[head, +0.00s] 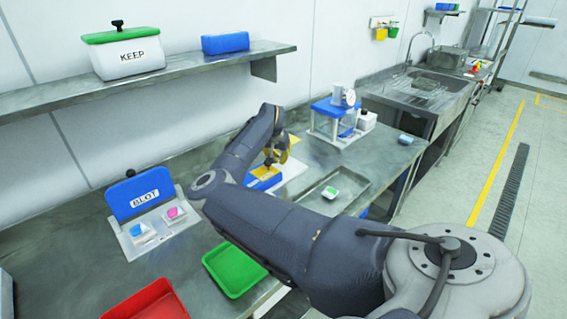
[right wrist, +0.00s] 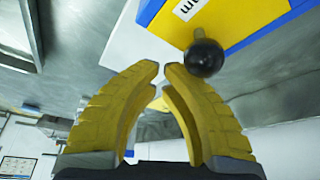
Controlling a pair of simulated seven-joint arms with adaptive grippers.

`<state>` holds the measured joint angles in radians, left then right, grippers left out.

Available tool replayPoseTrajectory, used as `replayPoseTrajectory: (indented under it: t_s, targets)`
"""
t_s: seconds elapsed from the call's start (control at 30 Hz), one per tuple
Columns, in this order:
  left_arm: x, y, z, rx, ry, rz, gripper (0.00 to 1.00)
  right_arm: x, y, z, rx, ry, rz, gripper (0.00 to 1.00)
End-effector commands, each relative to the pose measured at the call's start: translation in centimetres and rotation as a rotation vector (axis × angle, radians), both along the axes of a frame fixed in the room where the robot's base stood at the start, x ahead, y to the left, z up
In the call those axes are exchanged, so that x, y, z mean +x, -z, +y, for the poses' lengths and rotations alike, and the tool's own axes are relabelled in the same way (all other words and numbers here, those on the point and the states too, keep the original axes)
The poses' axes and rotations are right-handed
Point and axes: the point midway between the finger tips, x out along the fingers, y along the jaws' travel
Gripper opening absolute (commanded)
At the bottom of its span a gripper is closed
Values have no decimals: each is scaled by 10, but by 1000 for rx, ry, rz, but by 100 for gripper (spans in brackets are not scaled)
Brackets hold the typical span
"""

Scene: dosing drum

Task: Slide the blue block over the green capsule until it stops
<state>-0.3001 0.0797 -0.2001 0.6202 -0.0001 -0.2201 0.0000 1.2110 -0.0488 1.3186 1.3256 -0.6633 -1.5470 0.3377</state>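A blue and yellow block (head: 264,178) with a dark ball knob (head: 268,162) stands on a white board beyond my right forearm. The knob (right wrist: 204,58) and the block's yellow face (right wrist: 225,20) also show in the right wrist view. My right gripper (head: 283,153) hangs just above and beside the knob. Its yellow fingertips (right wrist: 161,70) are almost together, with only a narrow gap and nothing between them. The knob is outside the fingers. A small green piece (head: 331,191) sits on a white dish in a metal tray; whether it is the capsule is unclear. My left gripper is not in view.
A blue BLOT stand (head: 139,193) has blue and pink pieces in front. A green tray (head: 234,268) and a red tray (head: 147,303) lie nearer. A shelf (head: 190,73) overhangs the back of the bench.

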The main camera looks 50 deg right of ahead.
Motion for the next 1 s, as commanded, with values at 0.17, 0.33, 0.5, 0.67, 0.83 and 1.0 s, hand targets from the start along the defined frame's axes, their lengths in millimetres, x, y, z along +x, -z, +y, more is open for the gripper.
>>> replayPoseTrajectory:
  t_s: [0.17,0.33,0.5,0.67,0.83,1.0]
  targets:
    - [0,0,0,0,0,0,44,-1,0,-8,-1,2,-1,0]
    - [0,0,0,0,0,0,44,0,-4,-9,0,1,-2,0]
    - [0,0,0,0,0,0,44,0,-15,-9,-1,1,-3,0]
    - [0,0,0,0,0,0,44,0,-25,-9,0,1,-2,0]
    - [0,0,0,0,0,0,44,0,-37,-9,-1,1,-2,0]
    - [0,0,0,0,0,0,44,-1,-48,-9,-1,2,-1,0]
